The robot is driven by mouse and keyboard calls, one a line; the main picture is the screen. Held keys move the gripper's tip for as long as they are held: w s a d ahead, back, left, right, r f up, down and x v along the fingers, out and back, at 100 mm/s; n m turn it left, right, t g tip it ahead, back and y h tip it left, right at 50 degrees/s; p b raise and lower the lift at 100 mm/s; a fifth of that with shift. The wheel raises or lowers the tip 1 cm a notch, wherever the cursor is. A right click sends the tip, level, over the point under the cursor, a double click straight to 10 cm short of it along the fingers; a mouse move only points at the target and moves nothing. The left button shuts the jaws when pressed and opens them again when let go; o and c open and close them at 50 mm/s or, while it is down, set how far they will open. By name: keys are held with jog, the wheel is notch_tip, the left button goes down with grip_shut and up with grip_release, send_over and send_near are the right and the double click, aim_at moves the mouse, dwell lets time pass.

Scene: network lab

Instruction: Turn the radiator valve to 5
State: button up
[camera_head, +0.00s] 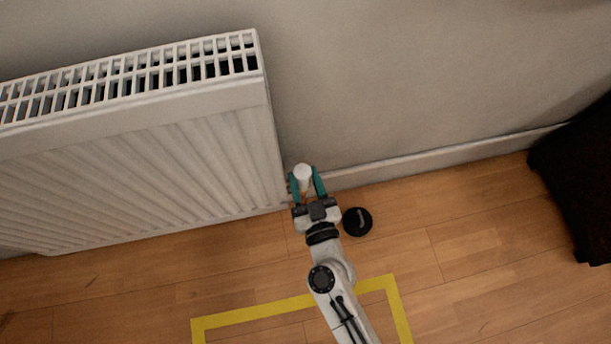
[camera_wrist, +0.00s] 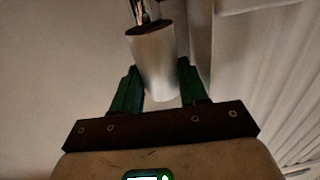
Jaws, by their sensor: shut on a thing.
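The radiator valve (camera_head: 303,171) is a white knob beside the lower right end of the white radiator (camera_head: 150,150), close to the wall. My gripper (camera_head: 307,182) reaches it from the front with its teal fingers on either side, shut on the knob. In the wrist view the valve (camera_wrist: 155,62) is a pale cylinder between the green fingers (camera_wrist: 158,88), with dark and bright metal parts at its far end. No numbers or setting mark can be read on the knob.
A round black object (camera_head: 357,221) lies on the wooden floor right of my gripper. Yellow tape (camera_head: 250,314) marks the floor in front. A dark bulky thing (camera_head: 580,185) stands at the far right.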

jog(key=shift+h, duration=0.3)
dwell(0.4)
jog(key=o, duration=1.1)
jog(key=shift+c, duration=0.2)
jog(key=shift+a, duration=0.1)
jog(key=shift+f, duration=0.1)
jog(key=shift+n+g+y+b, duration=0.3)
jog(key=shift+n+y+b, duration=0.1)
jog(key=shift+y+b, duration=0.45)
jog(key=shift+y, duration=0.25)
jog(key=shift+d+n+g+y+b, duration=0.2)
jog(key=shift+n+g+y+b, duration=0.55)
jog(key=shift+y, duration=0.25)
